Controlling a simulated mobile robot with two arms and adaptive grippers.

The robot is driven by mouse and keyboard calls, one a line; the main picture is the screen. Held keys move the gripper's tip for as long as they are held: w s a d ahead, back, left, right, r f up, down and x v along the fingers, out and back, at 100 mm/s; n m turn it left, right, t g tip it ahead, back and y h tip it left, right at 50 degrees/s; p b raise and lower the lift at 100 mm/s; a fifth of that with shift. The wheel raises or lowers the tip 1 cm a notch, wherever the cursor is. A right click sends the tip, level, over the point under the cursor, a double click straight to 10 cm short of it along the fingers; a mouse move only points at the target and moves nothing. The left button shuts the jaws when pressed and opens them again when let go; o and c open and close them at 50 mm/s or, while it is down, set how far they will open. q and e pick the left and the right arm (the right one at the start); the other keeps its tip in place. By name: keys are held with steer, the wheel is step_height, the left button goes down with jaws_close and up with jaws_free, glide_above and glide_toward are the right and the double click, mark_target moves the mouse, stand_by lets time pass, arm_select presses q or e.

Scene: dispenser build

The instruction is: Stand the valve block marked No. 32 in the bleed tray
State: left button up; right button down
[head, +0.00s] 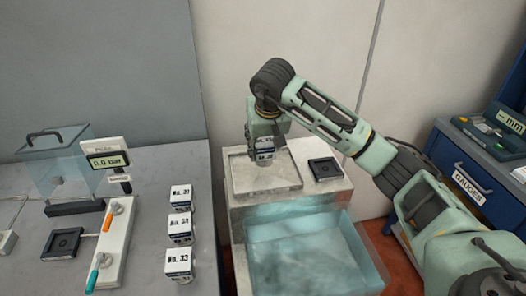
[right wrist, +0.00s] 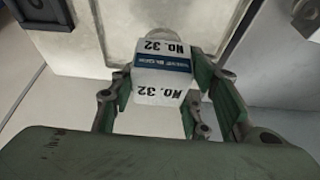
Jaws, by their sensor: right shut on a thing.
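The valve block marked No. 32 (right wrist: 162,82) is white with a blue band and fills the middle of the right wrist view. In the head view the block (head: 264,153) is small and upright, at or just above the shallow pale tray (head: 289,183), which looks like the bleed tray. My right gripper (head: 265,142) reaches down from above and is shut on the block, with a finger on each side. I cannot tell whether the block's underside touches the tray floor. My left gripper is not in view.
Three similar blocks, No. 31 (head: 181,197), one with an unclear number (head: 179,227) and No. 33 (head: 179,262), stand on the grey table. A black square pad (head: 325,169) lies right of the tray. A clear water tank (head: 315,255) stands in front.

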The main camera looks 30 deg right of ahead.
mark_target(264, 155)
step_height(264, 155, down, 3)
steer(key=shift+r+p, duration=0.1)
steer(key=shift+p, duration=0.5)
steer(key=shift+f, duration=0.4)
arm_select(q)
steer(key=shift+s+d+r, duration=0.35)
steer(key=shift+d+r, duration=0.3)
arm_select(e)
steer(key=shift+f, duration=0.25)
steer(key=c, duration=1.4)
jaws_free()
steer(key=shift+f, duration=0.2)
steer(key=shift+c, duration=0.2)
steer(key=o, duration=0.5)
steer(key=shift+r, duration=0.1)
steer(key=shift+c, duration=0.2)
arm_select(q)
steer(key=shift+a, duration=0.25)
